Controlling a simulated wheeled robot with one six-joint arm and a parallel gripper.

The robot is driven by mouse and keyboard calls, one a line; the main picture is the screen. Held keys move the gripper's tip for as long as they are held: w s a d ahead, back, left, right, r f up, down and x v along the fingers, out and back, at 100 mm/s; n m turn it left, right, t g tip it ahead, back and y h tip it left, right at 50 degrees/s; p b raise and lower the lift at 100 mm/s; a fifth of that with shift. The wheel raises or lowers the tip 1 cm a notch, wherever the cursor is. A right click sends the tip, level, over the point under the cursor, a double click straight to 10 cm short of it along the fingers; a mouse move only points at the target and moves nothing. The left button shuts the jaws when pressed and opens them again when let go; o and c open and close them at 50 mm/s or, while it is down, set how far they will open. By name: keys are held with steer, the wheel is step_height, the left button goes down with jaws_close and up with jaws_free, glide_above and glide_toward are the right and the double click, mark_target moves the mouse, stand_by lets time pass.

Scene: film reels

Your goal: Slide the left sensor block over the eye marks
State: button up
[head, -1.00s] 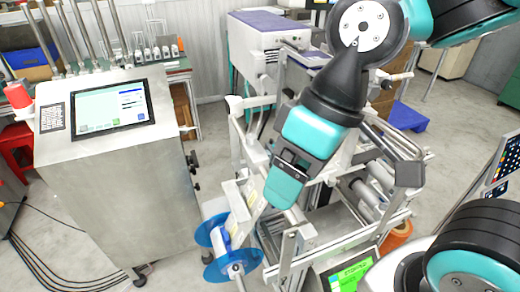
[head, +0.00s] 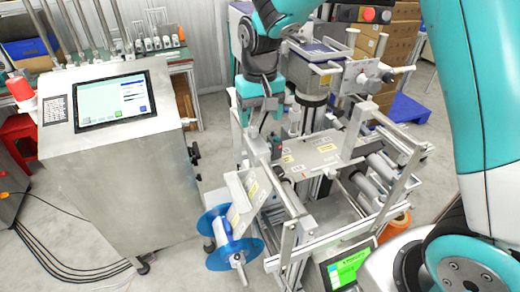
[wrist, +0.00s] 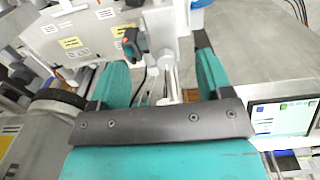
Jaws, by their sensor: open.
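A small dark sensor block (head: 277,148) with a red spot sits at the left edge of the flat plate on the film machine. It shows larger in the wrist view (wrist: 132,44), ahead of and between my fingers, nearer the left one. My gripper (head: 258,122) points down behind that edge of the machine. Its two teal fingers are apart in the wrist view (wrist: 160,58), with a metal rod visible between them and nothing gripped. Film with yellow and white labels (head: 253,188) runs down to the blue reel. I cannot make out the eye marks.
The blue-flanged reel (head: 235,240) sticks out at the machine's front left. Metal rails and rollers (head: 372,190) fill its right side. A steel cabinet with a screen (head: 112,103) stands at left, with a floor gap between. Cardboard boxes (head: 395,50) are behind.

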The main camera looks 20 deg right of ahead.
mark_target(260, 149)
step_height(260, 149, down, 12)
steer(key=shift+r+p, duration=0.2)
steer(key=shift+p, duration=0.75)
